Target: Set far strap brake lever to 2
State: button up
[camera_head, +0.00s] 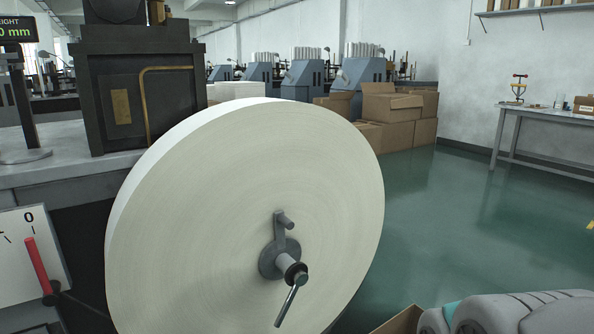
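A red lever (38,268) stands in front of a white scale plate (17,285) at the lower left. It tilts a little left from its dark pivot, and its upper end is just below the 0 mark. Only the 0 and part of a tick to its left show; the rest of the scale is cut off by the picture edge. Right of the plate is a large cream paper roll (190,210) with a grey hub and a metal crank handle (290,303). Whether another brake lever is hidden behind the roll I cannot tell.
A dark machine (135,90) stands on a grey bench behind the roll. Cardboard boxes (395,112) are stacked at the back, and a table (545,115) stands at the right wall. The green floor (460,220) right of the roll is open.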

aim_at(51, 288)
jog(key=u, duration=1.85)
